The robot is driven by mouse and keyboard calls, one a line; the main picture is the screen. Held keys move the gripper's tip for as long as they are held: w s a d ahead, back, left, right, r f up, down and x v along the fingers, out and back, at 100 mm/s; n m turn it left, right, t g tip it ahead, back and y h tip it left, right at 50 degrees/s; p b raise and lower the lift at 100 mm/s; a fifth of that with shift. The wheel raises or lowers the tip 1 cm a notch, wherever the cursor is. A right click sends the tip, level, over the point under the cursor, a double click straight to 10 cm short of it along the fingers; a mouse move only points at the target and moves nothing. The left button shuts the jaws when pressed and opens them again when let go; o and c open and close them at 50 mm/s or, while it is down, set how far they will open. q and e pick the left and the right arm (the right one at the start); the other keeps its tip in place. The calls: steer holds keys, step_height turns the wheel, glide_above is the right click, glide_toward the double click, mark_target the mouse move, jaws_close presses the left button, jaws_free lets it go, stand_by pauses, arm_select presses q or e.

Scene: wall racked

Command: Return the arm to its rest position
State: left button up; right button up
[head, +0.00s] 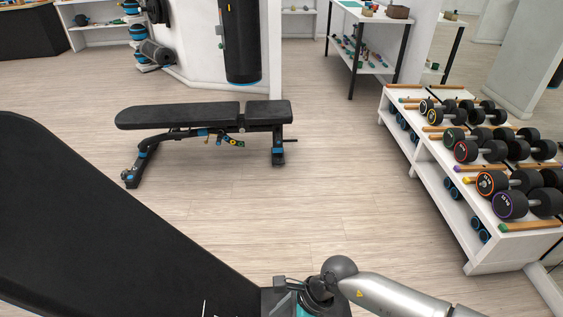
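My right arm (395,294) comes in from the lower right in the head view, silver with a dark rounded joint. Its gripper (299,288) is at the bottom centre, beside the end of a large black padded surface (95,220). The fingers are small and dark against dark parts, so I cannot tell whether they are open or shut, or whether they touch anything. A teal patch shows just below them. My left arm and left gripper are not in view.
A white rack (432,171) with several dumbbells stands at the right. A black weight bench (190,115) stands farther back, with a black punching bag (242,45) behind it. Bare wooden floor (300,215) lies between the bench and the rack.

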steer(key=w+a+r+m+t+y+p, duration=0.35)
steer(key=w+m+t+y, duration=0.2)
steer(key=m, duration=1.05)
steer(key=d+f+m+t+h+p, duration=0.45)
steer(key=d+m, duration=0.45)
steer(key=m, duration=0.5)
steer(key=s+d+f+m+g+h+p, duration=0.1)
steer(key=s+d+f+m+h, duration=0.25)
steer(key=s+d+m, duration=0.2)
steer(key=s+d+f+m+h+p, duration=0.1)
steer(key=s+d+f+m+h, duration=0.1)
steer(key=s+d+f+m, duration=0.35)
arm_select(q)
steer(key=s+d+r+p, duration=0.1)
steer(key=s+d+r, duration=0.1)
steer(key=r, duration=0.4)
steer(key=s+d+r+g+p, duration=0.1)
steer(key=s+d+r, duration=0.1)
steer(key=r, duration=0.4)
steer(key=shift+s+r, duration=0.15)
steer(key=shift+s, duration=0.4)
arm_select(e)
steer(key=s+d+f+m+g+h, duration=0.1)
steer(key=s+m+g, duration=0.2)
steer(key=s, duration=0.7)
steer(key=s+d+f+m+g+h, duration=0.1)
steer(key=s+d+m+g, duration=0.1)
steer(key=s+m, duration=0.4)
steer(key=s+g, duration=0.1)
steer(key=s, duration=0.4)
